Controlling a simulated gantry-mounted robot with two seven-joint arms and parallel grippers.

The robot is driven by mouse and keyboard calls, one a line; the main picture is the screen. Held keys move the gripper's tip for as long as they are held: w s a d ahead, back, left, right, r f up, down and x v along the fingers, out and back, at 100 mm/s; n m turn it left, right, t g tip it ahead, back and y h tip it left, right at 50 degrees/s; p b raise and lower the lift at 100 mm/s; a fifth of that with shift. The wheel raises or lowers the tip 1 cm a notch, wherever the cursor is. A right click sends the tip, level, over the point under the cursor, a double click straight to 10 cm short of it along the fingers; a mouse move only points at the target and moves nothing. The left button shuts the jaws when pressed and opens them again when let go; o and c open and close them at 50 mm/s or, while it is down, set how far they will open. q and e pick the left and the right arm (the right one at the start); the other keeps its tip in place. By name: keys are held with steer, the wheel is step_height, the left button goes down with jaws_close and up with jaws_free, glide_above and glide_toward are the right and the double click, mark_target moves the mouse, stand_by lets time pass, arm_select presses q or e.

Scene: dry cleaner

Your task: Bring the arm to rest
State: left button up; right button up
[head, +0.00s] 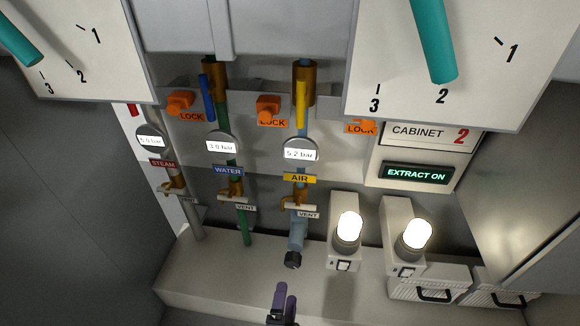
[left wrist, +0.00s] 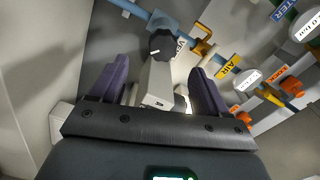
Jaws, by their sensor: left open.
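My left gripper (head: 282,300) shows at the bottom edge of the head view, in front of the grey ledge and below the black knob (head: 292,260) of the air line. In the left wrist view its two purple fingers stand wide apart with nothing between them (left wrist: 158,72). The black knob (left wrist: 162,43) shows beyond the fingertips, apart from them. My right gripper is in neither view.
Steam, water and air pipes with gauges run down the wall; the air gauge (head: 300,149) reads 5.2 bar. Two lit lamps (head: 348,226) (head: 417,233) stand to the right. Overhead panels carry teal handles (head: 432,40). The left part of the ledge (head: 205,270) is clear.

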arm_select(q)
steer(key=s+a+n+g+y+p, duration=0.2)
steer(key=s+a+n+g+p, duration=0.35)
steer(key=s+a, duration=0.7)
steer(key=s+a+r+n+g, duration=0.5)
steer(key=s+a+n+g, duration=0.2)
steer(key=s, duration=0.3)
steer(key=shift+a+r+n+g+b, duration=0.35)
steer(key=shift+n+g+b, duration=0.1)
steer(key=shift+n+g, duration=0.25)
steer(key=shift+d, duration=0.1)
stand_by(2.4)
